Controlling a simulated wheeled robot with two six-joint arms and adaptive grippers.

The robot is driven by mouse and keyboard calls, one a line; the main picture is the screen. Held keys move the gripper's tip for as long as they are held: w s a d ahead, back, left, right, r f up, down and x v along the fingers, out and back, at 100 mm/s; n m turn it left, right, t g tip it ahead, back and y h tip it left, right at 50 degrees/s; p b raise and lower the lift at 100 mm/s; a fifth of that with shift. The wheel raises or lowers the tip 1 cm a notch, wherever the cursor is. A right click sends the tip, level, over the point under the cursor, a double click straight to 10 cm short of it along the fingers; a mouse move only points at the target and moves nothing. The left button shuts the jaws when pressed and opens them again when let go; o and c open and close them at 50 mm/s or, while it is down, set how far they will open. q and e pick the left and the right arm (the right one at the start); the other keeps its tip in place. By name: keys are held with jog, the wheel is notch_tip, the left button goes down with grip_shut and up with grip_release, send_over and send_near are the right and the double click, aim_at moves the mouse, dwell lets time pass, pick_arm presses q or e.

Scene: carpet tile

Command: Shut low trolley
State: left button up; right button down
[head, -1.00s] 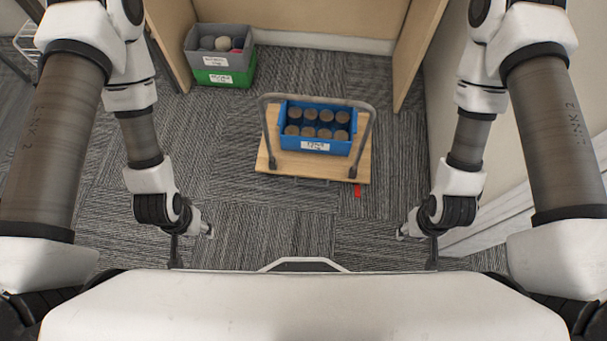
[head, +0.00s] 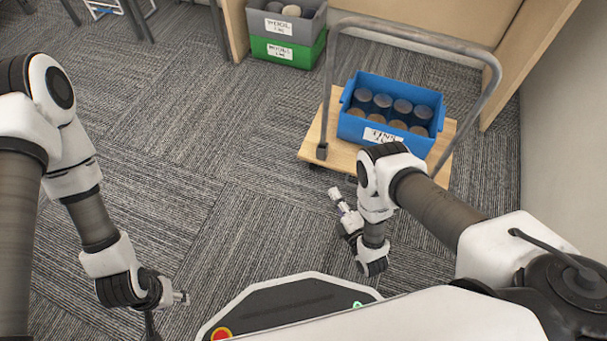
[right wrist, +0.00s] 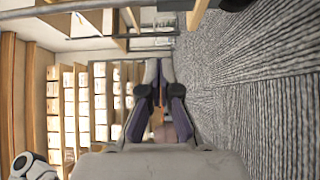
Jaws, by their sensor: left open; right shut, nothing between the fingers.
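A blue bin (head: 352,128) with several round-topped cans sits on the deck. My right gripper (head: 335,195) is shut and empty, low over the carpet in front of the trolley's near edge, apart from it. My right arm hides part of the near right edge of the deck. In the right wrist view the shut fingers (right wrist: 158,85) hold nothing. My left gripper (head: 184,298) is open and empty at the lower left.
A grey crate (head: 262,22) stacked on a green crate (head: 285,50) stands behind, left of the trolley. Wooden panels (head: 530,60) flank the bay, with a wall at right. Carpet (head: 230,150) left of the trolley is clear. Shelves (right wrist: 85,110) show in the right wrist view.

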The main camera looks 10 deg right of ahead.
jog(key=b, duration=0.5)
send_near(320, 149)
jog(key=w+a, duration=0.3)
jog(key=shift+w+d+b, duration=0.3)
jog(key=shift+w+d, duration=0.15)
jog(key=shift+w, duration=0.35)
jog(key=shift+w+d+b, duration=0.3)
jog(key=shift+w+d, duration=0.15)
jog(key=shift+w, duration=0.3)
